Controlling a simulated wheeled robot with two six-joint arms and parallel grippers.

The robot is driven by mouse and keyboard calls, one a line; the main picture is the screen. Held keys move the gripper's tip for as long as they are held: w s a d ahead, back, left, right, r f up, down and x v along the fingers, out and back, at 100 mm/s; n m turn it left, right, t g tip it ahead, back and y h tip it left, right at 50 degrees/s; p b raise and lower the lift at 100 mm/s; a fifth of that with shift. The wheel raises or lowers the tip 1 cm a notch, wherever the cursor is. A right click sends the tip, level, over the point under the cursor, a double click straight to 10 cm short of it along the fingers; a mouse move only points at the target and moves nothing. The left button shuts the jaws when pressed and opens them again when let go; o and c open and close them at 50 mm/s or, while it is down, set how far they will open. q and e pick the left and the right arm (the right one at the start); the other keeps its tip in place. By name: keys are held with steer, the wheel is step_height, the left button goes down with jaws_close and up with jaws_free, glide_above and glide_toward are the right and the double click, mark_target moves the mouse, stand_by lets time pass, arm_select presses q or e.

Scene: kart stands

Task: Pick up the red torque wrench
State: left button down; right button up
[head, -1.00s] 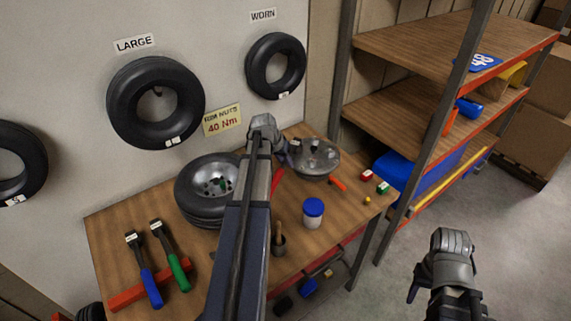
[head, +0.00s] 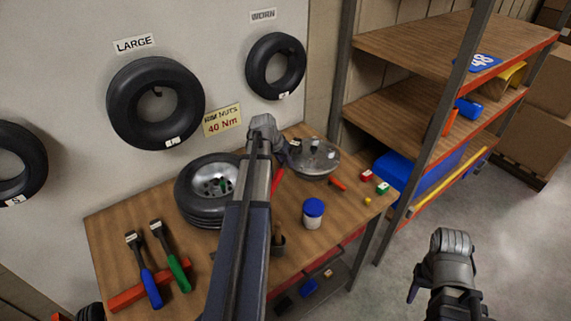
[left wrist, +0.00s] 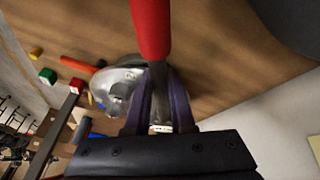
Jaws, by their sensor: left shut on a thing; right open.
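The red torque wrench shows in the left wrist view as a red handle (left wrist: 151,28) with a metal shaft running between my purple fingers. My left gripper (left wrist: 158,105) is shut on the shaft, near a small white label. In the head view a short red part of the wrench (head: 278,180) shows beside my left arm, which hides much of it. My left gripper (head: 287,150) is over the back of the workbench (head: 205,265), beside a round metal dish (head: 318,160). My right gripper (head: 415,290) is open and empty, off the bench at the right.
Blue (head: 150,285) and green (head: 178,270) wrenches lie across a red rack (head: 125,297) at the bench's left. A wheel (head: 200,210), a blue-lidded jar (head: 313,215) and small coloured blocks are also on the bench. Shelving (head: 430,50) stands at the right.

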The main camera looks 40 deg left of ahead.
arm_select(q)
step_height(320, 180, up, 10)
steer(key=p, duration=1)
arm_select(e)
step_height(320, 180, up, 10)
